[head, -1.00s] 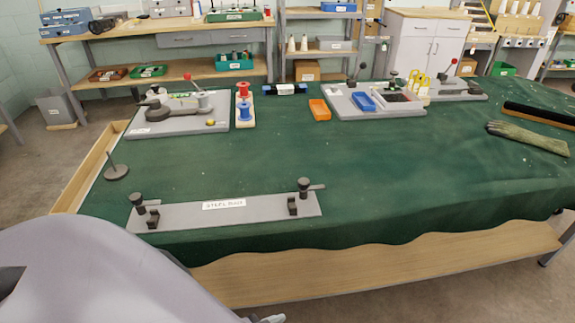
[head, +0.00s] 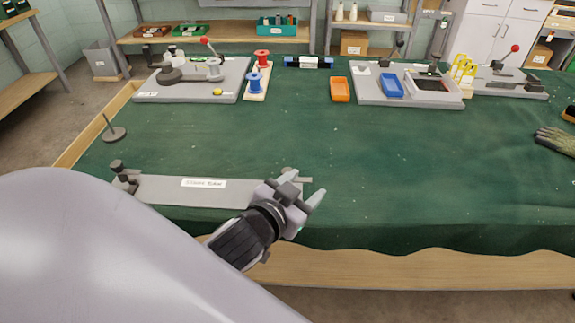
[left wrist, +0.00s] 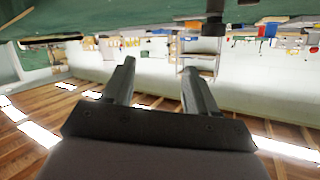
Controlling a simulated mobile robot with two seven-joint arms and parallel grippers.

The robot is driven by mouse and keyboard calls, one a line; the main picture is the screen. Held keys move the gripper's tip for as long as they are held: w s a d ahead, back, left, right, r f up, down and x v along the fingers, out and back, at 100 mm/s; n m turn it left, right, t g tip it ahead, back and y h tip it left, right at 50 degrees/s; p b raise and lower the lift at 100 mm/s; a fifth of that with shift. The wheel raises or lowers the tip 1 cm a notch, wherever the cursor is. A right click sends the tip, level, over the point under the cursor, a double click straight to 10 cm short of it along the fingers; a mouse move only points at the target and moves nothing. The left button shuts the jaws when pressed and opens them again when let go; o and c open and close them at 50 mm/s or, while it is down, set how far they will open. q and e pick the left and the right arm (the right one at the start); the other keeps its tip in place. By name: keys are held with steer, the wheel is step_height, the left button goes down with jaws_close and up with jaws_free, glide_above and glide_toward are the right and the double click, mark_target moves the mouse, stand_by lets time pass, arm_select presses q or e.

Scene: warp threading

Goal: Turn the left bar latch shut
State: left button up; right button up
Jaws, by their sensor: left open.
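A long grey bar plate (head: 165,190) with a white label (head: 204,184) lies near the front edge of the green table. The left bar latch (head: 121,173), a dark knobbed post with a small block, stands at its left end. The right latch (head: 288,172) is mostly hidden behind my left gripper. My left gripper (head: 305,188) is open and empty at the bar's right end, far from the left latch. In the left wrist view its two fingers (left wrist: 160,82) are apart with nothing between them. A dark post (left wrist: 214,22) shows beyond them. My right gripper is not in view.
A dark spindle on a round base (head: 114,132) stands behind the left latch. Fixture boards (head: 145,95), spools (head: 254,82) and an orange tray (head: 340,90) line the back. The middle of the green cloth (head: 300,135) is clear.

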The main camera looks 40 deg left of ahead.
arm_select(q)
steer(key=w+d+r+m+t+h, duration=0.3)
steer(key=d+r+h, duration=0.1)
steer(key=r, duration=0.3)
steer(key=w+d+r+m+t+h, duration=0.2)
steer(key=d+r+m+t+h, duration=0.15)
steer(key=r, duration=0.25)
steer(key=s+d+m+g+h, duration=0.3)
steer(key=d+m+g+h, duration=0.75)
steer(key=m+g, duration=0.55)
steer(key=w+a+f+m+g+y, duration=0.2)
steer(key=a+f+m+g+y, duration=0.15)
steer(key=a+f+y, duration=0.45)
steer(key=a+n+y, duration=0.1)
steer(key=a+y, duration=0.2)
steer(key=a, duration=0.2)
steer(key=w+a+n+g+y, duration=0.1)
steer(key=a+n+y, duration=0.1)
steer(key=a, duration=0.4)
steer(key=a+n+y, duration=0.2)
steer(key=a+y, duration=0.2)
steer(key=a, duration=0.2)
steer(key=shift+w+f+g, duration=0.25)
steer(key=shift+w+g, duration=0.05)
steer(key=shift+w, duration=0.1)
steer(key=shift+a+f, duration=0.15)
steer(key=shift+a, duration=0.1)
step_height(320, 180, down, 7)
steer(key=shift+r, duration=0.2)
steer(key=c, duration=1.1)
